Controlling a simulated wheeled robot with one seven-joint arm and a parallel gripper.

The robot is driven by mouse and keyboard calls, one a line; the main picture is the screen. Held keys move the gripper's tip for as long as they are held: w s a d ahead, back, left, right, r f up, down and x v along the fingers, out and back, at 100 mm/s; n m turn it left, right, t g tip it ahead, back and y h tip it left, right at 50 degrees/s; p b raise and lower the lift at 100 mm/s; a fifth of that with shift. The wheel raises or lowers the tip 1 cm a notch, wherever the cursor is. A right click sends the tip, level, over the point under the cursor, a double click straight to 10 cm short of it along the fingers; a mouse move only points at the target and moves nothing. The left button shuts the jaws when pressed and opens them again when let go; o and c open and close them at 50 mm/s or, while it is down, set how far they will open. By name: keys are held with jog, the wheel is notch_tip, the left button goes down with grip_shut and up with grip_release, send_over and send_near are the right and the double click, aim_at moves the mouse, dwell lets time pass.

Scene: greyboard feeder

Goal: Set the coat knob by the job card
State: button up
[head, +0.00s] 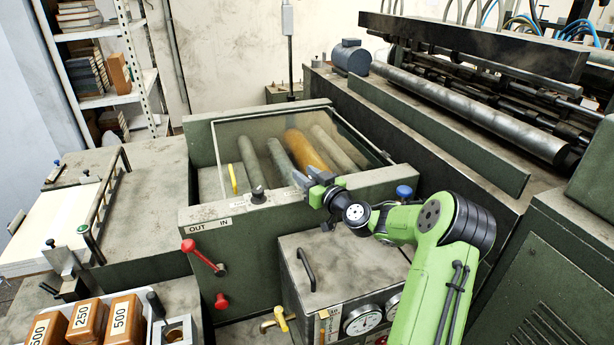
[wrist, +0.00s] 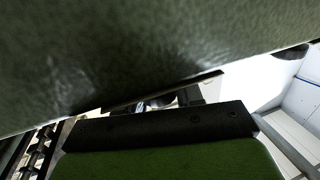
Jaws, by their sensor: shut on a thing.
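My gripper (head: 306,183) reaches over the green machine's front wall. It is shut at the front edge of the clear cover (head: 226,143), which lies over several rollers. What is between the jaws is mostly hidden, but it appears to be part of that edge. A dark grey knob (head: 258,194) stands on the front wall to the left, apart from the gripper, beside a small pale label plate. A blue knob (head: 403,192) stands to the right. I cannot tell which one is the coat knob. No job card is readable. The wrist view is mostly filled by a dark green surface (wrist: 130,50).
A red-balled lever (head: 188,246) sticks out below an OUT/IN label (head: 210,227). A grey box with a black handle (head: 306,268) and dials (head: 362,320) stands below my arm. Numbered wooden blocks (head: 88,318) stand in a tray at lower left. A long roller is at right.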

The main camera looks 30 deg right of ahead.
jog(key=shift+f, duration=0.1)
jog(key=n+y+b, duration=0.1)
jog(key=y+b, duration=0.1)
jog(key=shift+n+y, duration=0.4)
jog(key=shift+a+n+g+y+b, duration=0.2)
jog(key=shift+n+g+y+b, duration=0.25)
jog(key=shift+n+y, duration=0.55)
jog(key=n+y+p, duration=0.1)
jog(key=g+y, duration=0.1)
jog(key=y, duration=0.1)
jog(key=shift+s+a+r+n+y+p, duration=0.1)
jog(key=shift+a+r+n+y+p, duration=0.1)
jog(key=shift+n+y+p, duration=0.15)
jog(key=n+g+y+p, duration=0.1)
jog(key=y+p, duration=0.1)
jog(key=shift+a+n+g+p, duration=0.1)
jog(key=shift+n+g+p, duration=0.2)
jog(key=shift+n+g, duration=0.05)
jog(key=shift+s+f+n+g+y+p, duration=0.1)
jog(key=shift+n+g+y+p, duration=0.2)
jog(key=shift+n+y+p, duration=0.15)
jog(key=o, duration=1)
jog(key=shift+c, duration=0.2)
jog(key=shift+s+f, duration=0.1)
